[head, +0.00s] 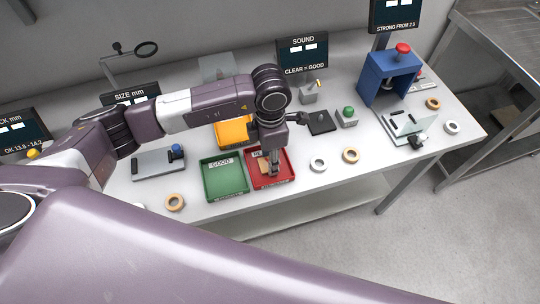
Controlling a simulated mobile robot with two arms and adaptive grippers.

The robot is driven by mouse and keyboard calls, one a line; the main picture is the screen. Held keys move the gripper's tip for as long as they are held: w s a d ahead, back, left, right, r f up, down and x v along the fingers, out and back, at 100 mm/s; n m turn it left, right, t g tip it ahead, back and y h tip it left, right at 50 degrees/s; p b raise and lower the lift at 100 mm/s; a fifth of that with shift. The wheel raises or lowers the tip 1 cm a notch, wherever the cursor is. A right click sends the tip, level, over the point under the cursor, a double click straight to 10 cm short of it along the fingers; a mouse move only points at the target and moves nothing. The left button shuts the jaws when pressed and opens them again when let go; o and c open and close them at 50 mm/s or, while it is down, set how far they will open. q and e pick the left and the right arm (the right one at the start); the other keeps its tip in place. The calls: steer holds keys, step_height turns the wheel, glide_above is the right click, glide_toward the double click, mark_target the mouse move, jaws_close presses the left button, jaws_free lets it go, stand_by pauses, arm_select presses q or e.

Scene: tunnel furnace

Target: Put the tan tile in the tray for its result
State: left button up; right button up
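My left gripper (273,166) comes in from the left and points down over the red tray (286,172). A small tan piece, likely the tan tile (264,167), shows at the fingers inside the red tray. The fingers are small and partly hidden, so I cannot tell whether they are shut on it or apart. The green tray (225,180), labelled GOOD, stands directly left of the red one. A yellow-orange tray (232,132) sits behind them, partly covered by my arm. My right gripper is not in view.
Tan and white rings lie along the front, including a white ring (318,165) and a tan ring (351,156). A blue press (389,76) with a red knob stands right. A grey plate device (158,164) is left. Screens (303,55) line the back.

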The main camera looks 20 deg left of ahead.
arm_select(q)
steer(key=shift+f, duration=0.1)
steer(key=o, duration=1.1)
steer(key=shift+r, duration=0.3)
step_height(320, 180, up, 12)
steer(key=b, duration=0.3)
steer(key=shift+f+b, duration=0.1)
steer(key=shift+b, duration=0.25)
steer(key=shift+d, duration=0.1)
